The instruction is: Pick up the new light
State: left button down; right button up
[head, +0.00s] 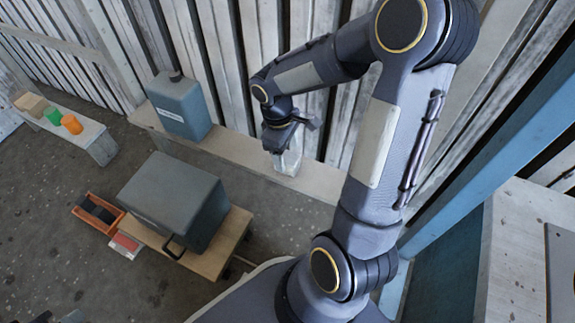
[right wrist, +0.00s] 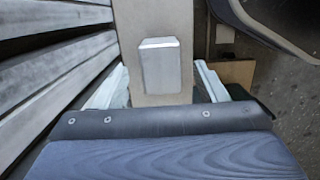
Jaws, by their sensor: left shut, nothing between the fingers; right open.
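The new light appears as a pale grey rectangular block (right wrist: 158,66) lying on the bench in the right wrist view. My right gripper (right wrist: 157,82) is open, with one pale finger on each side of the block and gaps between. In the head view my right gripper (head: 287,160) points down over the wall bench; there I cannot separate its pale fingers from the light. A small dark part at the bottom left edge of the head view looks like my left gripper (head: 45,318); it is mostly cut off, shut and empty.
The long narrow bench (head: 240,152) runs along the slatted wall. A blue-grey canister (head: 180,105) stands on its left part. A big grey box (head: 172,200) sits on a low wooden platform, with an orange bin (head: 97,213) beside it.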

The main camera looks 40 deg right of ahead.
aim_at(287, 157)
jog(key=f+b, duration=0.1)
jog(key=f, duration=0.2)
jog(key=shift+s+f, duration=0.1)
jog(key=shift+s, duration=0.1)
jog(key=c, duration=1.1)
jog(key=shift+r, duration=0.2)
